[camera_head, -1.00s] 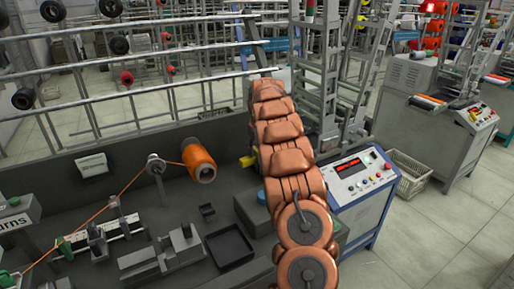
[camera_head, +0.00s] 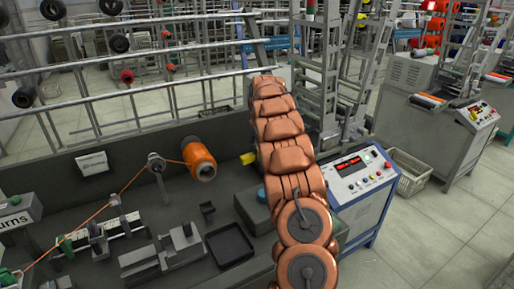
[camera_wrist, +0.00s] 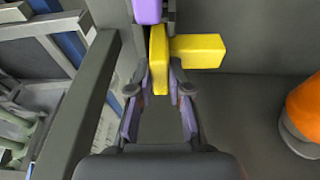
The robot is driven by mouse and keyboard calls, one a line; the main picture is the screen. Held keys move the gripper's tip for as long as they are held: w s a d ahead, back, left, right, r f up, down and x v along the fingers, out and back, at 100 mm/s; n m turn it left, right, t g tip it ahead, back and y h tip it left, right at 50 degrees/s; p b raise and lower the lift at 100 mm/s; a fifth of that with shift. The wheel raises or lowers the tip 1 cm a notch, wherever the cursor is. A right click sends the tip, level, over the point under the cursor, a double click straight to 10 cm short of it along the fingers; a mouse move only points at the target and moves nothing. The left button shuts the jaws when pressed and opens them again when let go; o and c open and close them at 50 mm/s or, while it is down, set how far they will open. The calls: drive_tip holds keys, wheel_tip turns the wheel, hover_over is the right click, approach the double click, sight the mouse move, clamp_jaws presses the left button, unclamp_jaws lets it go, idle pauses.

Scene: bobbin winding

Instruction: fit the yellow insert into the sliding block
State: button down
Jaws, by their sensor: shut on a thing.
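The yellow insert (camera_wrist: 196,50) shows at the top middle of the wrist view, with one bar upright between the fingertips and another bar pointing right. My gripper (camera_wrist: 158,88) is shut on its upright bar. In the head view only a small end of the yellow insert (camera_head: 248,158) shows, left of my arm, above the dark bench; my arm hides the gripper there. A purple piece (camera_wrist: 147,11) shows just above the insert in the wrist view; I cannot tell what it belongs to. I cannot make out the sliding block for certain in either view.
An orange spool (camera_head: 199,160) stands on the bench (camera_head: 120,211) left of the insert; it is at the right edge in the wrist view (camera_wrist: 302,117). A black tray (camera_head: 230,246) and a grey fixture (camera_head: 183,243) lie nearer. A control box (camera_head: 358,176) stands to the right.

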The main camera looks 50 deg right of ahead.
drive_tip(key=shift+w+d+r+p+v, duration=0.1)
drive_tip(key=shift+w+p+v, duration=0.25)
drive_tip(key=shift+v, duration=0.8)
drive_tip(key=shift+w+d+r+p+v, duration=0.15)
drive_tip(key=shift+p+v, duration=0.25)
drive_tip(key=shift+v, duration=0.7)
drive_tip(key=shift+w+f+p+v, duration=0.1)
drive_tip(key=shift+w+p+v, duration=0.25)
drive_tip(key=shift+v, duration=0.8)
drive_tip(key=shift+r, duration=0.1)
